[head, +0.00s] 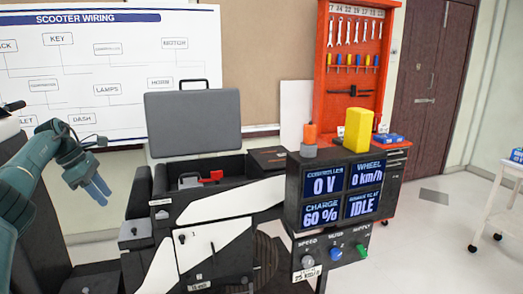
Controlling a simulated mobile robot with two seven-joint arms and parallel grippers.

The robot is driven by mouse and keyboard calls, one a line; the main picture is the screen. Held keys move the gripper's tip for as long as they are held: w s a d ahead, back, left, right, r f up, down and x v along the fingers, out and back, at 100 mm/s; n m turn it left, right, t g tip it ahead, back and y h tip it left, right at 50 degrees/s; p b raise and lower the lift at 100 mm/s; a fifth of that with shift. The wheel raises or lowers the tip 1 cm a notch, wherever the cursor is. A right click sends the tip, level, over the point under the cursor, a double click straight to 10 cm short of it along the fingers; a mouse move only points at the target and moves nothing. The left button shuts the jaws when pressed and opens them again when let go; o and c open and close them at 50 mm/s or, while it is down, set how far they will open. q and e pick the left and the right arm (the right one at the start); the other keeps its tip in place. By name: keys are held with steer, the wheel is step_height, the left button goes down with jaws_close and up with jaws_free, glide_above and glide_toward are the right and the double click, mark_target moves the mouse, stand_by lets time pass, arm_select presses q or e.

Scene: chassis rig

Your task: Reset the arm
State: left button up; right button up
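My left arm comes in from the left edge, and its teal gripper (97,190) hangs in the air with its blue fingers pointing down and right. No object shows at the fingertips; the gap between them is too small to judge. The gripper is left of the chassis rig (215,245) and apart from it in the picture. My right gripper is out of view.
The rig's grey lid (193,122) stands raised over a compartment with a red part (211,177). The display box (342,192) reads 0 V, 0 km/h, 60 % and IDLE. A red tool board (352,60) and white cart (510,185) stand beyond; floor shows at right.

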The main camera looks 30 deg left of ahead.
arm_select(q)
steer(key=w+d+f+t+h, duration=0.1)
steer(key=w+d+f, duration=0.4)
steer(key=w+d, duration=0.3)
steer(key=w+d+f+t+h, duration=0.1)
steer(key=w+d+f, duration=0.3)
steer(key=w+d, duration=0.4)
steer(key=w+d+f+n+t+h, duration=0.1)
steer(key=d+f+n+h, duration=0.3)
steer(key=d, duration=0.8)
steer(key=w+d+f+n+t+h, duration=0.15)
steer(key=d+f, duration=0.35)
steer(key=d, duration=0.7)
steer(key=s+d+f+n+t+p, duration=0.1)
steer(key=s+d+f+n+t, duration=0.15)
steer(key=s+d+n, duration=0.4)
steer(key=s+d+f+n+t+p, duration=0.1)
steer(key=s+d+f+n+t, duration=0.15)
steer(key=d+n, duration=0.65)
steer(key=s+f+n+g+y, duration=0.1)
steer(key=s+f+n+y, duration=0.1)
steer(key=s+n, duration=0.7)
steer(key=s+f+n+g+y, duration=0.1)
steer(key=s+f+n+y, duration=0.1)
steer(key=s+n+y, duration=0.3)
steer(key=s+n, duration=0.4)
steer(key=n, duration=0.2)
steer(key=shift+s+d+f+n+g, duration=0.25)
steer(key=shift+f+n+g, duration=0.1)
steer(key=shift+n, duration=0.05)
